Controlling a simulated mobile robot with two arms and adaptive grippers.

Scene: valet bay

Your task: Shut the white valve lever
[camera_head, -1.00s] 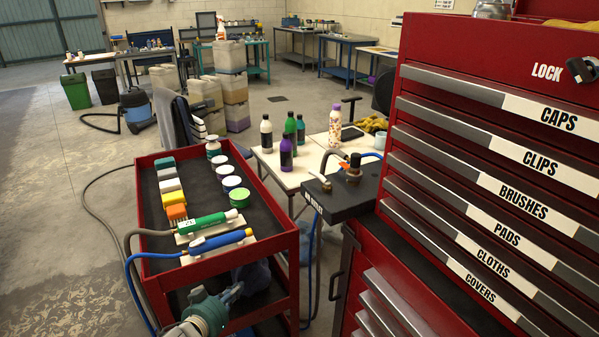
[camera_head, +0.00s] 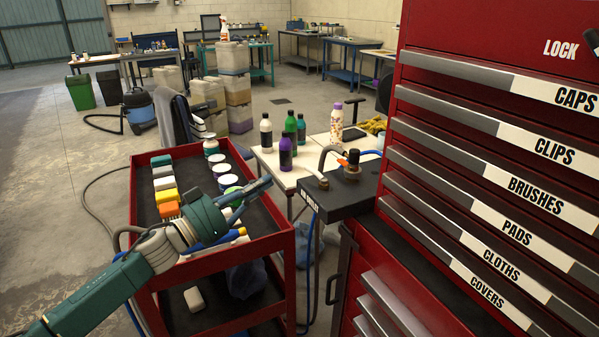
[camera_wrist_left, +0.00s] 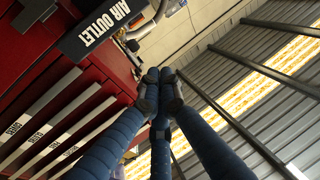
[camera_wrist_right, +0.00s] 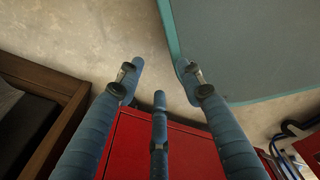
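The black air outlet box (camera_head: 338,203) juts out left of the red tool cabinet. On top are a brass fitting (camera_head: 323,183) and a dark-topped brass valve (camera_head: 352,166) with a small orange lever-like piece (camera_head: 342,162). I cannot make out a white lever. My left gripper (camera_head: 267,184) is over the red cart, left of the box and apart from it. The left wrist view shows its fingers (camera_wrist_left: 160,88) together and empty, with the air outlet box (camera_wrist_left: 100,28) at upper left. My right gripper (camera_wrist_right: 160,70) is open and empty; it is outside the head view.
The red cart (camera_head: 178,262) holds jars, brushes and tools, partly hidden by my left arm. A white table (camera_head: 268,160) with several bottles stands behind the box. The labelled drawer cabinet (camera_head: 440,125) blocks the right side. Open floor (camera_head: 70,190) lies to the left.

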